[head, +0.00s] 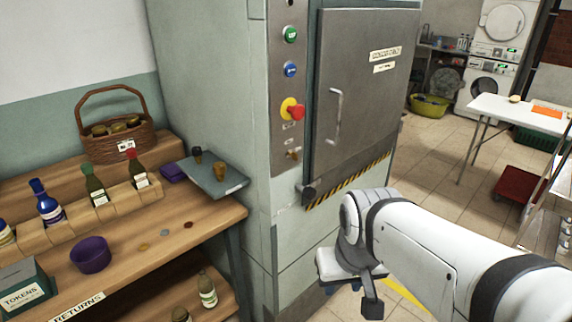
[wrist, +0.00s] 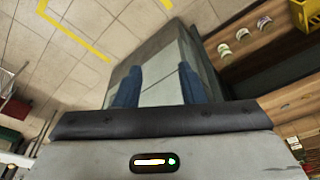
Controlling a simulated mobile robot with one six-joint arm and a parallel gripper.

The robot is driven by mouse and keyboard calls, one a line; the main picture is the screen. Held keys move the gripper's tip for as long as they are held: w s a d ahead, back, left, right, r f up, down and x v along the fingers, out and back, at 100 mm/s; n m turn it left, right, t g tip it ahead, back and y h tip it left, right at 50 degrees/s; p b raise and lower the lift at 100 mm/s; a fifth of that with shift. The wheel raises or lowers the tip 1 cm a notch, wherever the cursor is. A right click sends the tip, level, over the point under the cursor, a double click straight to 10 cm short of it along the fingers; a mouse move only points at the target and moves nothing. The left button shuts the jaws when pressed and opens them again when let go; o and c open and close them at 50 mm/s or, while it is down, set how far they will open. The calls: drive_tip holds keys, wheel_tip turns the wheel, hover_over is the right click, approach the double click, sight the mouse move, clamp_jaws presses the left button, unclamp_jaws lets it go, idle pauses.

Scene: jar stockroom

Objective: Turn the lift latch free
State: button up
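The grey lift cabinet (head: 285,225) stands in the middle of the head view with its metal door (head: 362,95) shut. A small dark block (head: 308,195) sits at the door's lower left corner, beside the striped edge; it looks like the latch, but I cannot be sure. A small brass key-like knob (head: 293,154) is on the panel below the red button. My gripper (wrist: 158,84) is open and empty in the wrist view, its two blue fingers apart. In the head view it is low in front of the cabinet, mostly hidden by my arm, and apart from the door.
Green, blue and red buttons (head: 292,109) line the panel. A wooden shelf (head: 205,222) with bottles, a purple bowl (head: 90,254) and a basket (head: 118,138) stands at left. A white table (head: 490,105) and red trolley (head: 517,186) are at right. Tiled floor (head: 430,170) lies open between.

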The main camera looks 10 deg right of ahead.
drive_tip(key=shift+o, duration=0.4)
drive_tip(key=o, duration=0.4)
drive_tip(key=w+d+f+n+t+h+b, duration=0.1)
drive_tip(key=w+d, duration=0.3)
drive_tip(key=w, duration=0.2)
drive_tip(key=shift+d+t, duration=0.15)
drive_tip(key=shift+t, duration=0.15)
drive_tip(key=n+t+y+b, duration=0.4)
drive_tip(key=n+t+b, duration=0.1)
drive_tip(key=n+t, duration=0.5)
approach(312, 195)
drive_tip(key=w+d, duration=0.4)
drive_tip(key=w, duration=0.1)
drive_tip(key=a+f+n+y, duration=0.1)
drive_tip(key=n+y, duration=0.1)
drive_tip(key=f+n+y, duration=0.1)
drive_tip(key=n+y, duration=0.1)
drive_tip(key=a+f+n+y+b, duration=0.1)
drive_tip(key=n+y, duration=0.1)
drive_tip(key=y, duration=0.1)
drive_tip(key=shift+w+a+f, duration=0.1)
drive_tip(key=shift+w+a, duration=0.25)
drive_tip(key=shift+a+y, duration=0.15)
drive_tip(key=shift+y, duration=0.15)
drive_tip(key=x, duration=0.7)
drive_tip(key=shift+w+a, duration=0.15)
drive_tip(key=shift+w, duration=0.05)
drive_tip(key=shift+c, duration=0.5)
